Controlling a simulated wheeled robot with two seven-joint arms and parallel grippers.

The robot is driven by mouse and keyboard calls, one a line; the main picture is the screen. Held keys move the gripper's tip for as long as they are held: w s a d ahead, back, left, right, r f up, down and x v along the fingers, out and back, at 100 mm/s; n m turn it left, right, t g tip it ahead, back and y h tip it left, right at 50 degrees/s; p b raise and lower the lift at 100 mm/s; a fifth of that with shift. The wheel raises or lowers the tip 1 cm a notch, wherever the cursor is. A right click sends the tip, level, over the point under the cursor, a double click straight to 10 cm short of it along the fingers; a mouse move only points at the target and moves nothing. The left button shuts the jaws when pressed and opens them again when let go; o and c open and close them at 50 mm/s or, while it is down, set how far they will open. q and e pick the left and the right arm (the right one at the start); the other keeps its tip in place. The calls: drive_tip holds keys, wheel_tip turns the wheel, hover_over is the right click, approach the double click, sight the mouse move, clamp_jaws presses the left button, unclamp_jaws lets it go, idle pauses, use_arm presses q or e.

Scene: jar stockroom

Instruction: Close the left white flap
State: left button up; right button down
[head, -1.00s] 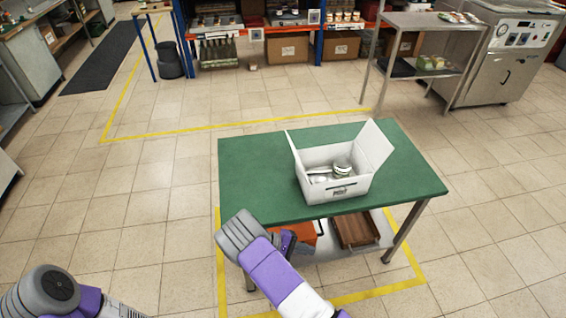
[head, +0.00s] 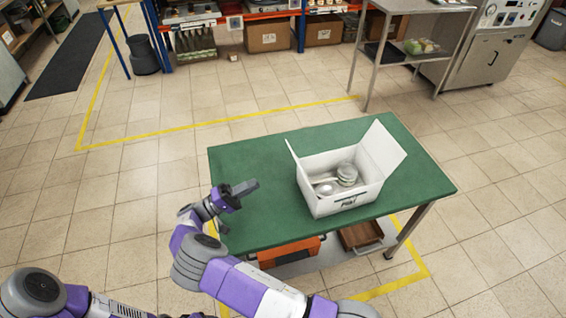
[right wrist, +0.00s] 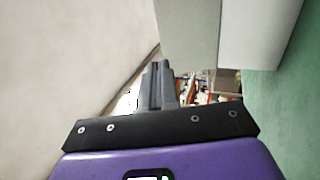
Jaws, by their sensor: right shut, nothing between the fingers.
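A white box (head: 322,206) stands on the green table (head: 262,222), open at the top. Its left flap (head: 292,160) stands up nearly edge-on to the head view. Its right flap (head: 384,149) leans outward to the right, open. A lidded jar (head: 347,174) and other pale items lie inside. My right gripper (head: 245,188) is shut and empty, above the table's left part, left of the box and apart from it. Its closed fingers show in the right wrist view (right wrist: 158,85), with white panels (right wrist: 190,35) of the box beyond. My left gripper is out of view.
An orange case (head: 290,252) and a brown wooden tray (head: 358,236) lie on the shelf under the table. The tabletop left of and behind the box is clear. A metal rack (head: 410,40) and stocked shelving stand farther back.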

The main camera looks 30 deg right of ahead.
drive_tip(key=x, duration=1.2)
drive_tip(key=shift+s+d+b, duration=0.2)
drive_tip(key=shift+b, duration=0.1)
drive_tip(key=shift+r, duration=0.1)
